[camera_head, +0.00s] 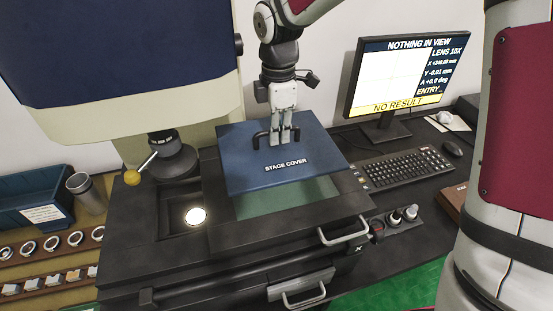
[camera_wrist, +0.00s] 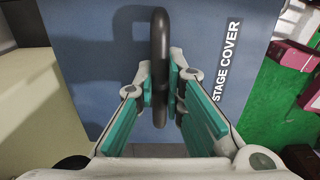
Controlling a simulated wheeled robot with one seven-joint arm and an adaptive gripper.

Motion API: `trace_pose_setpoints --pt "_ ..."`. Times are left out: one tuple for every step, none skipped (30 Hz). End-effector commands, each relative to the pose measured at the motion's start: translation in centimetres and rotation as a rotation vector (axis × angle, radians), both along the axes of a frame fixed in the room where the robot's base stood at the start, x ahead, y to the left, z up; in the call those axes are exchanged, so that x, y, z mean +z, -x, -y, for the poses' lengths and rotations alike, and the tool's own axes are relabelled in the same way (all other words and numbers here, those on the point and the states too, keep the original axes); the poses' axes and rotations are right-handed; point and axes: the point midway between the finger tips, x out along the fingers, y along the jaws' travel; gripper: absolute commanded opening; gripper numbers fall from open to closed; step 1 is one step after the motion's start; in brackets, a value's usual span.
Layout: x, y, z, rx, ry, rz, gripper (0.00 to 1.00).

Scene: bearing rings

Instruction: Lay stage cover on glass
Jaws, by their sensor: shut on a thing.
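The stage cover (camera_head: 243,174) is a blue flat plate with a black bar handle and white lettering. My gripper (camera_head: 286,140) is shut on its handle from above. In the wrist view the handle (camera_wrist: 160,50) runs between the fingertips of my gripper (camera_wrist: 162,85), with the blue plate of the stage cover (camera_wrist: 85,60) behind. The glass (camera_head: 290,196) shows as a greenish strip in the dark stage along the cover's front edge. The cover lies over the rear part of the glass and hides it there. Whether the cover touches the stage I cannot tell.
The dark stage (camera_head: 240,240) has a metal handle (camera_head: 343,232) at its front right. A lens column (camera_head: 172,155) with a yellow-knobbed lever stands left of the cover. The monitor (camera_head: 405,75) and keyboard (camera_head: 403,172) are at right. Racks of rings (camera_head: 50,243) lie at left.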

Motion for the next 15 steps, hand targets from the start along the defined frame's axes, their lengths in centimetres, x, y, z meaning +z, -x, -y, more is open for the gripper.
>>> trace_pose_setpoints --pt "-0.7 0.2 0.0 0.001 0.002 -0.005 0.0" --pt "-1.3 0.2 0.0 0.001 0.002 -0.005 0.0" --pt "-2.1 0.2 0.0 0.001 0.001 -0.007 0.0" --pt "-2.6 0.2 0.0 0.001 0.001 -0.006 0.0" --pt "-3.1 0.2 0.0 0.002 0.001 -0.006 0.0" --pt "-3.8 0.2 0.0 0.002 0.001 -0.005 0.0" --pt "-4.2 0.2 0.0 0.002 0.001 -0.004 0.0" --pt "-4.6 0.2 0.0 0.001 0.001 -0.004 0.0" --pt "-5.1 0.1 0.0 0.0 0.001 -0.004 0.0" --pt "-5.3 0.1 0.0 0.0 0.001 -0.003 0.0" --pt "-5.5 0.1 0.0 0.0 0.001 -0.003 0.0" --pt "-5.7 0.1 0.0 0.0 0.0 -0.002 0.0" --pt "-5.8 0.1 0.0 0.001 0.001 -0.002 0.0" --pt "-6.0 0.1 0.0 0.001 0.001 -0.002 0.0" --pt "-6.3 0.1 0.0 0.001 0.0 -0.002 0.0"
